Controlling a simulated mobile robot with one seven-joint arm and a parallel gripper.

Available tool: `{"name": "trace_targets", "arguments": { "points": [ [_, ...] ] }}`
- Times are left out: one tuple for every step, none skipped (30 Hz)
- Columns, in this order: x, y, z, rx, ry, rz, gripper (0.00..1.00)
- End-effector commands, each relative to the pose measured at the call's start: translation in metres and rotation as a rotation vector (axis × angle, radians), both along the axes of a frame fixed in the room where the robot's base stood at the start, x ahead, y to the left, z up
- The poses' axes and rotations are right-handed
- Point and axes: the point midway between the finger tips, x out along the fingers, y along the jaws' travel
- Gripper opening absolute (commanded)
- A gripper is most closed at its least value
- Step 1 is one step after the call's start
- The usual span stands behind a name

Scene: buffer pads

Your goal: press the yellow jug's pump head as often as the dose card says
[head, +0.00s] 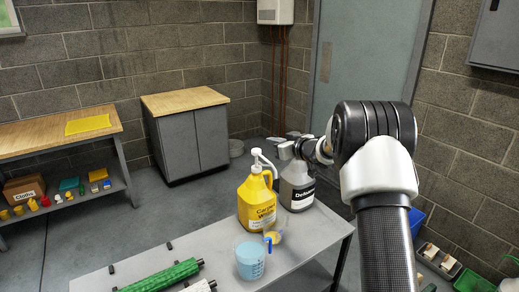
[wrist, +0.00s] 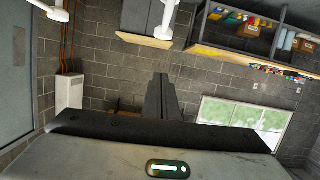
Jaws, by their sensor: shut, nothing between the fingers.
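My gripper (head: 270,139) is shut and empty. In the head view it appears just above and right of this pump head; I cannot tell whether they touch. In the wrist view the closed fingers (wrist: 160,78) point to the middle of the picture. White parts show at that view's top edge; I cannot tell which pump they belong to. I cannot make out a dose card.
A grey labelled jug (head: 297,190) stands close right of the yellow one, beneath my wrist. A small cup (head: 275,235) with yellowish contents and a blue measuring cup (head: 250,262) stand in front. A green roll (head: 160,277) lies at the bench's front left.

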Motion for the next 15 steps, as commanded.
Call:
{"name": "trace_targets", "arguments": {
  "points": [
    [0.002,0.002,-0.001,0.0,0.001,0.001,0.0],
    [0.004,0.003,-0.002,0.0,0.001,0.001,0.0],
    [0.007,0.004,-0.004,-0.001,0.001,0.001,0.0],
    [0.01,0.006,-0.005,-0.001,0.001,0.001,0.0],
    [0.014,0.008,-0.006,-0.002,0.0,0.002,0.0],
    [0.019,0.012,-0.008,-0.001,0.001,0.002,0.0],
    [0.024,0.015,-0.009,-0.002,0.0,0.002,0.0],
    [0.029,0.018,-0.011,-0.003,0.001,0.003,0.0],
    [0.037,0.022,-0.013,-0.002,0.0,0.002,0.0],
    [0.042,0.025,-0.015,-0.002,0.0,0.002,0.0],
    [0.048,0.028,-0.017,-0.002,0.0,0.001,0.0],
    [0.055,0.032,-0.019,-0.003,-0.001,0.003,0.0],
    [0.06,0.035,-0.02,-0.002,0.0,0.002,0.0],
    [0.065,0.038,-0.022,-0.002,-0.001,0.003,0.0],
    [0.071,0.04,-0.023,-0.003,0.0,0.002,0.0]
  ]
}}
